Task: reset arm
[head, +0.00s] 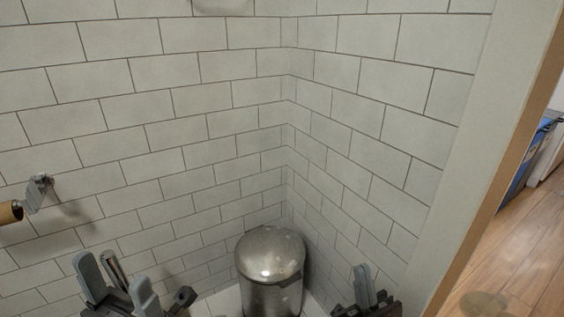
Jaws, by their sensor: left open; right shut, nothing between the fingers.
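My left gripper (118,286) is at the lower left of the head view. Its two grey fingers stand apart, pointing up, in front of the tiled wall. A thin metallic rod shows behind the fingers; I cannot tell what it belongs to. My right gripper (363,287) is at the bottom edge, right of the metal bin (270,256). Its fingers are together with nothing between them. The lower parts of both arms are cut off by the frame. No towels or shelves are in view.
The lidded metal bin stands in the corner between two white tiled walls (230,130), between my grippers. A wall-mounted holder (39,192) with a brown roll (9,212) is at the left. A doorway edge (497,150) and wooden floor (520,255) are at the right.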

